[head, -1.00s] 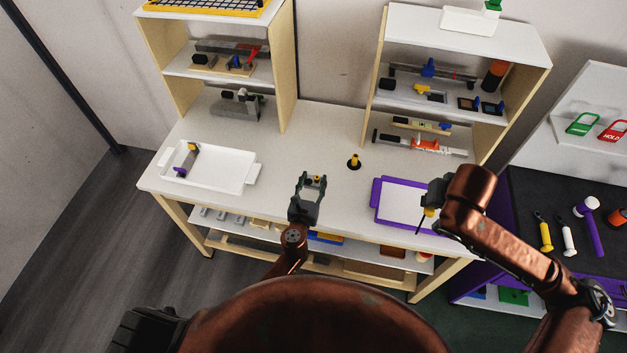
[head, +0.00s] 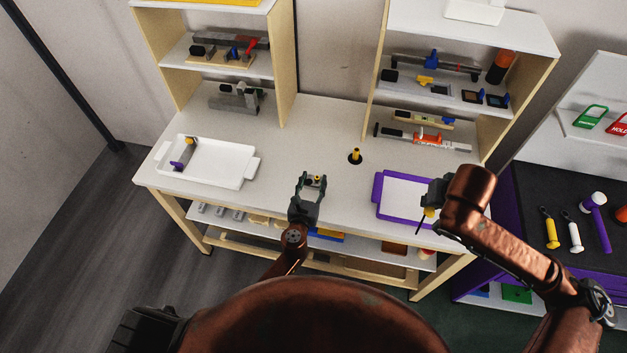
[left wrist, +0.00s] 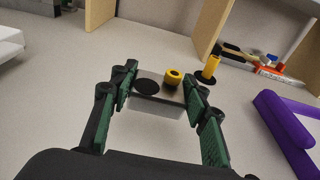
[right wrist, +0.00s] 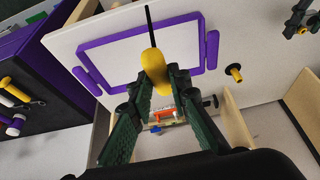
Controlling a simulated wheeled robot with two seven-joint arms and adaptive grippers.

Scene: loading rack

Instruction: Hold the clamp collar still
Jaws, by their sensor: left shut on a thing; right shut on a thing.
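My left gripper (head: 308,186) is shut on a small pale grey block, which I take to be the clamp collar (left wrist: 147,101). In the left wrist view it sits between the two green finger pads, with a dark round spot and a yellow knob-like piece (left wrist: 172,77) on top. It is over the front middle of the table; whether it touches the top I cannot tell. My right gripper (right wrist: 152,88) is shut on a yellow-handled tool (right wrist: 154,64) with a thin black shaft. In the head view this tool (head: 428,213) hangs near the purple-edged tray, right of the collar.
A yellow post on a black base (head: 355,156) stands behind the collar. A white tray (head: 243,167) lies at left, a purple-edged tray (head: 380,204) at right. Shelves with tools stand at the back. The table between the white tray and the post is clear.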

